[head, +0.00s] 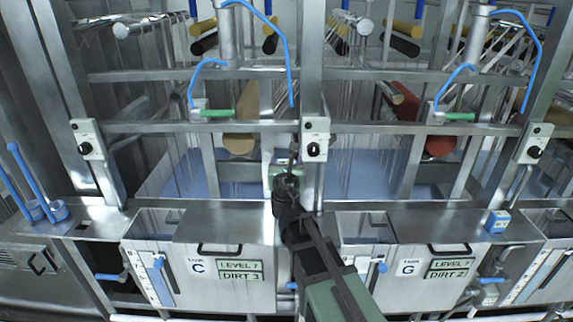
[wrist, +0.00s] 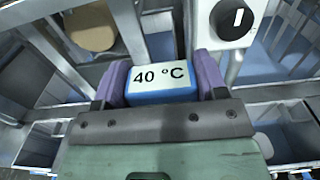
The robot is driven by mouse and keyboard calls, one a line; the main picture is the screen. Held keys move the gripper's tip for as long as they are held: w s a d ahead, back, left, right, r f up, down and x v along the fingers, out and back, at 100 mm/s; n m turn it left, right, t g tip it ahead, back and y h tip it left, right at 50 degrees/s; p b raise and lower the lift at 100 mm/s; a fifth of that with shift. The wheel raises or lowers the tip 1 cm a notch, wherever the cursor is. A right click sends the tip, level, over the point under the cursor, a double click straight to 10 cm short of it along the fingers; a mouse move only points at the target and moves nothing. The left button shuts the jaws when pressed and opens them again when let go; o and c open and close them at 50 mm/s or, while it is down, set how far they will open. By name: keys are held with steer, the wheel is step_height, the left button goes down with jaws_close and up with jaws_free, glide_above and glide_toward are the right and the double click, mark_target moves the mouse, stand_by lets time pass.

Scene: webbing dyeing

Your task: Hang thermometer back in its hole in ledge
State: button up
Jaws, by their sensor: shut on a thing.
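In the wrist view, my gripper (wrist: 162,80) has its purple fingers closed on both sides of the thermometer head (wrist: 158,83), a blue block with a white face reading 40 °C. In the head view, my gripper (head: 287,178) is in the middle, behind the steel ledge (head: 232,222) and in front of the upright post. The thermometer is hidden or too small to make out there. Any stem below its head is hidden. I cannot make out the hole in the ledge in either view.
A similar blue-and-white block (head: 497,221) sits on the ledge at the right. Tank C (head: 198,267) and tank G (head: 410,268) flank my arm. A control box with a black knob (head: 315,145) is on the post close to my gripper; its knob also shows in the wrist view (wrist: 232,19).

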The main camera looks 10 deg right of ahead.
step_height(320, 180, down, 20)
steer(key=b, duration=1.9)
steer(key=shift+r, duration=0.1)
steer(key=o, duration=1.4)
steer(key=shift+o, duration=0.2)
steer(key=shift+s, duration=0.1)
steer(key=v, duration=0.7)
steer(key=shift+s, duration=0.15)
